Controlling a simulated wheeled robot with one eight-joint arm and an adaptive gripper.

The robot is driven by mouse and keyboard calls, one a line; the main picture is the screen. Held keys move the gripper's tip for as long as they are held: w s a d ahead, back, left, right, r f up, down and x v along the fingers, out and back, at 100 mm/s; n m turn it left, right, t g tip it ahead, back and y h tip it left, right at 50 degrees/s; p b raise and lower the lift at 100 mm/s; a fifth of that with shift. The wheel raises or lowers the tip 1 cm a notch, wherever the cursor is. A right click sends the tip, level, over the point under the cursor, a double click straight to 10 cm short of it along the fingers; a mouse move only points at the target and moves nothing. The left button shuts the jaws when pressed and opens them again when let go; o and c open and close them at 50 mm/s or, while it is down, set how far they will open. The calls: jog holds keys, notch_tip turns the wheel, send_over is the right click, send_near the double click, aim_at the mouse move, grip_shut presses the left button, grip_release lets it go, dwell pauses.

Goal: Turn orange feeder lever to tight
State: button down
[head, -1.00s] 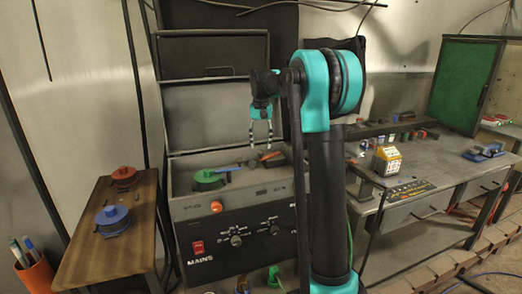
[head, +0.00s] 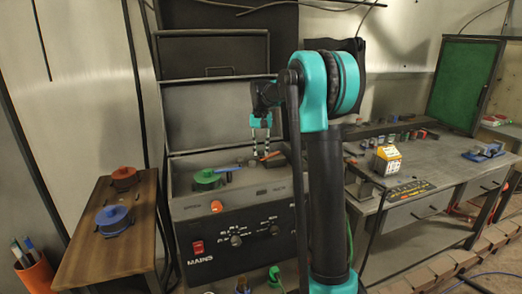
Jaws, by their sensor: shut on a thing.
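The orange feeder lever (head: 271,156) is a short bar at the right part of the grey machine's top deck, seen in the head view. My gripper (head: 261,157) points down at the lever's left part, with its fingers shut on it. The exact contact between fingertips and lever is too small to make out. The lever's pivot and any tight mark cannot be read here.
A green round part (head: 207,177) with a blue lever (head: 226,169) sits on the deck to the left. The machine's front panel has an orange knob (head: 216,206) and a red switch (head: 197,247). A wooden side table (head: 85,252) holds red and blue round parts. A workbench (head: 408,207) stands right.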

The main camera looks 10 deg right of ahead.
jog(key=shift+s+d, duration=0.1)
jog(key=shift+s, duration=0.05)
dwell(0.3)
jog(key=s+n, duration=0.1)
jog(key=d+n, duration=0.1)
jog(key=n, duration=0.1)
jog(key=shift+s+d+n, duration=0.25)
jog(key=shift+s+n, duration=0.05)
jog(key=shift+s, duration=0.1)
jog(key=d+n, duration=0.1)
jog(key=s+d+n, duration=0.1)
jog(key=n, duration=0.1)
jog(key=shift+s+d+n, duration=0.15)
jog(key=shift+s+n, duration=0.1)
jog(key=shift+n, duration=0.05)
jog(key=d+n, duration=0.2)
jog(key=n, duration=0.1)
jog(key=shift+s+d, duration=0.2)
jog(key=shift+s, duration=0.05)
jog(key=shift+d+n, duration=0.6)
jog(key=shift+n, duration=0.35)
jog(key=shift+d+n, duration=0.6)
jog(key=shift+n, duration=0.35)
jog(key=c, duration=1.3)
grip_release()
jog(key=shift+o, duration=0.2)
